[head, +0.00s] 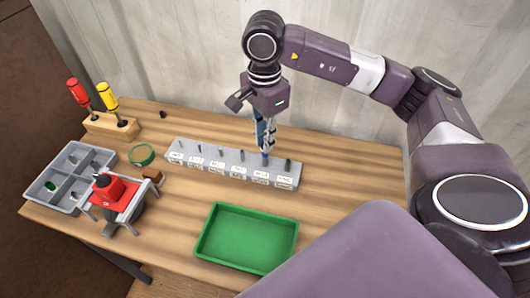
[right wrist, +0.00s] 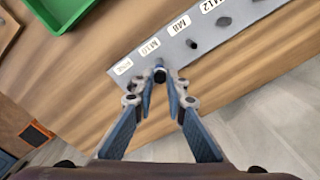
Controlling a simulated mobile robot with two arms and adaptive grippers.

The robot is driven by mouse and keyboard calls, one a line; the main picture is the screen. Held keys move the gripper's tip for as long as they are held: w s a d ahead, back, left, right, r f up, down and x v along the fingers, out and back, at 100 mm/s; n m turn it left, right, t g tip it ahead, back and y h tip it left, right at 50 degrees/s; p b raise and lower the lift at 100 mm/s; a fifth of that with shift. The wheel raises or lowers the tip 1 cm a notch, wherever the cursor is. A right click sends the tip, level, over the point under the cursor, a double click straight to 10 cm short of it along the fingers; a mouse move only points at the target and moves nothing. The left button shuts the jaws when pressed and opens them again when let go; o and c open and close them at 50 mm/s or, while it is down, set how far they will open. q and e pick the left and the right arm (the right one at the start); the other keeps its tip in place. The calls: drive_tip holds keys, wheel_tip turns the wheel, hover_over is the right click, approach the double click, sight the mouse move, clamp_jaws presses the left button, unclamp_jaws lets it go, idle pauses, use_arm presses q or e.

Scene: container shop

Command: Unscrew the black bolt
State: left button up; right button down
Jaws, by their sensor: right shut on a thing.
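A grey bar (head: 225,171) with white labels stands across the middle of the table and carries a row of upright bolts. My right gripper (head: 265,155) points straight down at the second position from the bar's right end. In the right wrist view its fingertips (right wrist: 160,88) are closed around a dark bolt (right wrist: 159,75), beside the label that seems to read M10. The bolt stands upright between the tips; its lower part is hidden. Another dark bolt (head: 289,162) stands at the right end. My left gripper is not in view.
A green tray (head: 248,207) lies in front of the bar. To the left are a red vise (head: 108,188), a grey divided bin (head: 62,164), a green ring (head: 142,154) and a wooden holder (head: 105,124) with red and yellow screwdrivers. A wall stands behind the table.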

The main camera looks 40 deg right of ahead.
drive_tip(key=shift+r+p, duration=1.6)
drive_tip(key=shift+r, duration=1.15)
